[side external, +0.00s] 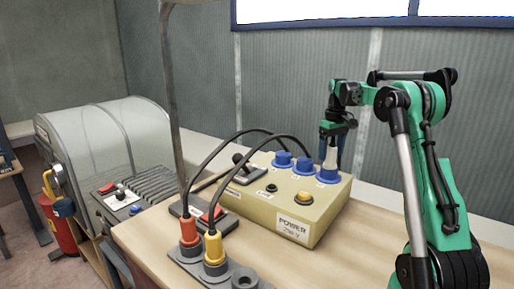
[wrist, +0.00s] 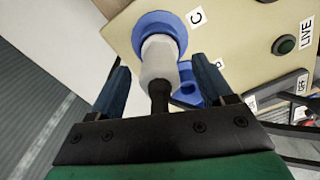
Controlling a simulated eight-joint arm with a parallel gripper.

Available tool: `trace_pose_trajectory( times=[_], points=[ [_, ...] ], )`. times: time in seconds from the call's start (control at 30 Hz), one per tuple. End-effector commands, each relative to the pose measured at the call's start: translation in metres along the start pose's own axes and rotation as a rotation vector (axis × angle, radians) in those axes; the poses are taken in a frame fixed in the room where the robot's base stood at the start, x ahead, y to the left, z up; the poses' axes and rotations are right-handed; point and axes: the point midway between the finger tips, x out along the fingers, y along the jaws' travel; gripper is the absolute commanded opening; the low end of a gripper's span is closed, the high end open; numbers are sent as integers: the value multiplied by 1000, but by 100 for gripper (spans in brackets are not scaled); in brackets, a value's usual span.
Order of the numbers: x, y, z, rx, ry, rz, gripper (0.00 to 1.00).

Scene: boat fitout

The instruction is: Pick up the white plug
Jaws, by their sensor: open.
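The white plug (wrist: 158,62) stands in a blue socket (wrist: 150,27) beside the label C in the wrist view. In the side view the white plug (side external: 331,157) is upright in the rightmost blue socket (side external: 328,176) of the beige power box (side external: 268,206). My gripper (wrist: 163,85) is open, with one blue finger on each side of the plug and visible gaps between. In the side view my gripper (side external: 335,135) is directly above the box, around the plug's upper part. The plug's dark tail end lies close to the gripper's palm in the wrist view.
Two more blue sockets (side external: 283,158) sit left on the box, with a lever (side external: 246,164) and a yellow button (side external: 303,198). Red (side external: 189,230) and yellow (side external: 213,247) plugs with black cables stand in a grey strip in front. A wall is behind.

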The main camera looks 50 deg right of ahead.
Motion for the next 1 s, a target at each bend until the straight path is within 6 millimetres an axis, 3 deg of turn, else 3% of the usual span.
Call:
trace_pose_trajectory(
  times=[0.2, 0.47, 0.5, 0.7, 0.77, 1.0],
  points=[
    [20, 0, 0, 0, 0, 0, 73],
    [22, 0, 0, 0, 0, 0, 73],
    [22, 0, 0, 0, 0, 0, 71],
    [22, 0, 0, 0, 0, 0, 14],
    [22, 0, 0, 0, 0, 0, 0],
    [22, 0, 0, 0, 0, 0, 0]
  ],
)
